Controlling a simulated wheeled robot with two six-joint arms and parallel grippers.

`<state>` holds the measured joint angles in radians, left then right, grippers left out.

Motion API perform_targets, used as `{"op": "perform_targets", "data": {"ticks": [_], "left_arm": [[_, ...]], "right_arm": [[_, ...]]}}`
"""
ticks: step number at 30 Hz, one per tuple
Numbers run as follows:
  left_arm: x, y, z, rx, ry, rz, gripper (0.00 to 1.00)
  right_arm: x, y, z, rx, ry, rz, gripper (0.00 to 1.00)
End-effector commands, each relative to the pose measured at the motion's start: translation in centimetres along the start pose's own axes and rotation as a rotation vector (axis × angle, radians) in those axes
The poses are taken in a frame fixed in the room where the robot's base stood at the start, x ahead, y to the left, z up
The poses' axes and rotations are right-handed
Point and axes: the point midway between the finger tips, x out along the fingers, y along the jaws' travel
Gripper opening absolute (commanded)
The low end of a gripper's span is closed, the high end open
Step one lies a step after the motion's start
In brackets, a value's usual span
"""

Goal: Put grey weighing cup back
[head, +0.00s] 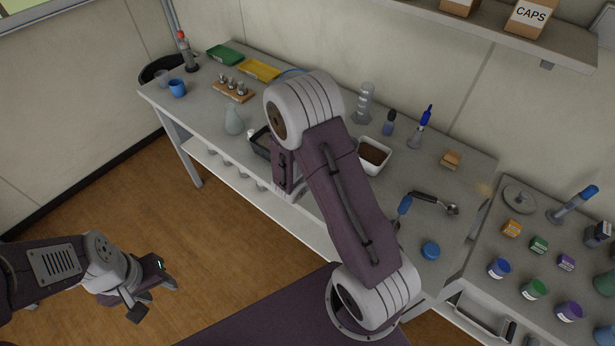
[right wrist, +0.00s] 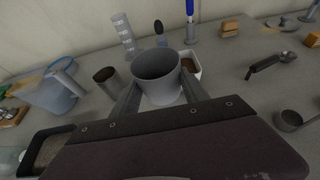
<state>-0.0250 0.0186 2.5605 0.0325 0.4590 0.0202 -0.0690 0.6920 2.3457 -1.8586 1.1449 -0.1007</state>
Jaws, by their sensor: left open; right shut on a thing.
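The grey weighing cup (right wrist: 157,78) shows in the right wrist view, upright with its open mouth towards me. My right gripper (right wrist: 160,95) is shut on it, with one finger on each side. In the head view my own right arm hides the cup and the right gripper. My left gripper (head: 153,296) is open and empty at the lower left of the head view, over the wooden floor and away from the table.
A white tub of soil (head: 374,155) stands right of my right arm, near a measuring cylinder (head: 364,103). A spoon (head: 434,202) lies on the bench.

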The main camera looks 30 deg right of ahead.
Motion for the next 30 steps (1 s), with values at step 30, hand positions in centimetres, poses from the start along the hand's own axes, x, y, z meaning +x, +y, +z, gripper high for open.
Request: {"op": "perform_targets", "data": {"ticks": [30], "left_arm": [[-1.0, 0.0, -0.1, 0.0, 0.0, 0.0, 0.43]], "right_arm": [[-1.6, 9.1, -12.3, 0.0, 0.001, 0.002, 0.2]]}}
